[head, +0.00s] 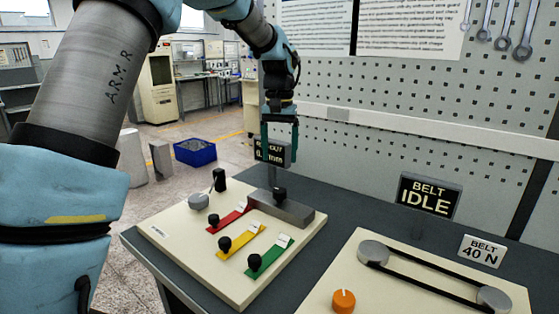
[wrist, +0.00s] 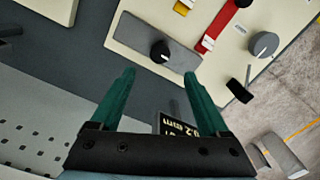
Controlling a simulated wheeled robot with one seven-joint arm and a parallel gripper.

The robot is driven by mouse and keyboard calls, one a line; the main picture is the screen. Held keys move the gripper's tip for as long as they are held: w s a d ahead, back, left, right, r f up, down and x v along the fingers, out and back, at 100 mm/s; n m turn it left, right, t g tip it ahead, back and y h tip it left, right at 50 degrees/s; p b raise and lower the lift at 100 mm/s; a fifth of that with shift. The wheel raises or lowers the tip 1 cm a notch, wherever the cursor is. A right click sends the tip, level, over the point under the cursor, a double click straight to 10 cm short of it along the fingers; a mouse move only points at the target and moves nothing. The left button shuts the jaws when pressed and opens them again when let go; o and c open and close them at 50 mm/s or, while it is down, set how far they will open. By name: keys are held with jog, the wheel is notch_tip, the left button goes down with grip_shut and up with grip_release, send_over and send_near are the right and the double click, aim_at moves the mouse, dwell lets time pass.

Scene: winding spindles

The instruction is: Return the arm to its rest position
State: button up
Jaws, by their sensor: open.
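My gripper (head: 280,143) is at the end of my raised arm, above the back of the left control panel (head: 180,247) in the head view. In the wrist view its two green fingers (wrist: 158,92) stand wide apart with nothing between them. The fingers partly cover a small dark readout sign (head: 270,152) behind them. Below the gripper is a grey block with a black knob (head: 280,193); the knob also shows in the wrist view (wrist: 160,51). The fingers look apart from it.
The panel has red (head: 228,217), yellow (head: 240,238) and green (head: 268,254) slides with black knobs and a grey dial (head: 198,201). A belt panel with an orange knob (head: 344,301) is at right. A "BELT IDLE" sign (head: 427,195) and pegboard (head: 400,110) stand behind.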

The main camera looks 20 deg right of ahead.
dwell(0.3)
jog(key=a+f+n, duration=0.2)
jog(key=a+f, duration=0.1)
jog(key=a, duration=1.5)
jog(key=s+a+f+n, duration=0.2)
jog(key=s+a, duration=0.3)
jog(key=a, duration=0.4)
jog(key=s+a+f+n+t, duration=0.1)
jog(key=s+a+f+n, duration=0.1)
jog(key=s+a, duration=0.3)
jog(key=a+f, duration=0.1)
jog(key=a, duration=0.3)
jog(key=shift+s+a+t, duration=0.2)
jog(key=shift+s+t, duration=0.1)
jog(key=shift+s, duration=0.1)
